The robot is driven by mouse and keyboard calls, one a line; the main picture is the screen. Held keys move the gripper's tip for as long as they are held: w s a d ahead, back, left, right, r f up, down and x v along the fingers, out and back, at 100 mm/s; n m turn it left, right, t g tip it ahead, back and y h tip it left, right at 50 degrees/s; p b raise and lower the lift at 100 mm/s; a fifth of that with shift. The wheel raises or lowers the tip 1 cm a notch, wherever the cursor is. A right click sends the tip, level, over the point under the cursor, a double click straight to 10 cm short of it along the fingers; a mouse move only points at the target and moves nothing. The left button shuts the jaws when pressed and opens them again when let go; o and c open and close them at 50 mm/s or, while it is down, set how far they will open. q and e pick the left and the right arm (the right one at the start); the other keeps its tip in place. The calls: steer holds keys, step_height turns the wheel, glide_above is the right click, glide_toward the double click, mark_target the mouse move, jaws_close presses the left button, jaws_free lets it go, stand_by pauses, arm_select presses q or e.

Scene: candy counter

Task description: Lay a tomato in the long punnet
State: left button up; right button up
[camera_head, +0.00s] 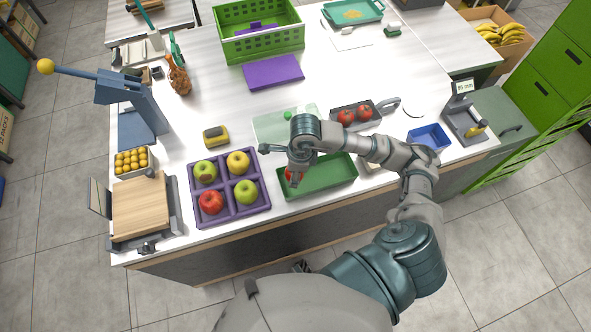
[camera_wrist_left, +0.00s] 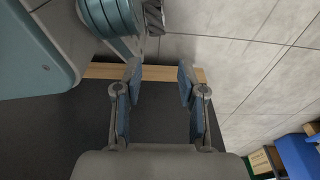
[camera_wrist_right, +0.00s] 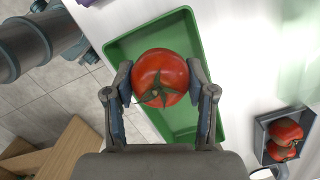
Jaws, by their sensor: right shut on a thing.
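A red tomato (camera_wrist_right: 160,78) with a green calyx is between the fingers of my right gripper (camera_wrist_right: 162,92), which is shut on it. The long green punnet (camera_wrist_right: 180,122) lies beneath the tomato in the right wrist view. In the head view the punnet (camera_head: 330,178) sits near the counter's front edge, and the held tomato (camera_head: 289,174) shows at its left end, partly hidden by my right gripper (camera_head: 294,178). I cannot tell whether it touches the punnet floor. My left gripper (camera_wrist_left: 158,85) is open and empty by the counter's front edge.
A grey tray (camera_head: 335,122) holds two more tomatoes (camera_head: 346,116) behind the punnet. A purple divided tray (camera_head: 231,217) with apples stands left of it. A blue tray (camera_head: 430,136) and a scale (camera_head: 465,122) are at the right.

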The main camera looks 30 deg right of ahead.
steer(key=shift+a+f+b, duration=0.3)
steer(key=shift+f+b, duration=0.1)
steer(key=shift+f, duration=0.1)
steer(key=shift+d+f, duration=0.1)
steer(key=shift+f, duration=0.1)
arm_select(q)
steer(key=shift+w+d+r, duration=0.2)
steer(key=shift+w+r, duration=0.45)
steer(key=shift+w, duration=0.15)
steer(key=shift+w+d+r, duration=0.15)
steer(key=shift+w+r, duration=0.45)
steer(key=shift+w, duration=0.15)
arm_select(e)
steer(key=shift+d+f, duration=0.15)
steer(key=shift+d, duration=0.15)
arm_select(q)
steer(key=shift+a+f, duration=0.1)
steer(key=shift+a, duration=0.15)
arm_select(e)
steer(key=shift+a, duration=0.25)
arm_select(q)
steer(key=shift+s+f+b, duration=0.1)
steer(key=shift+f+b, duration=0.1)
steer(key=shift+b, duration=0.25)
arm_select(e)
steer(key=shift+d, duration=0.2)
arm_select(q)
steer(key=shift+d, duration=0.25)
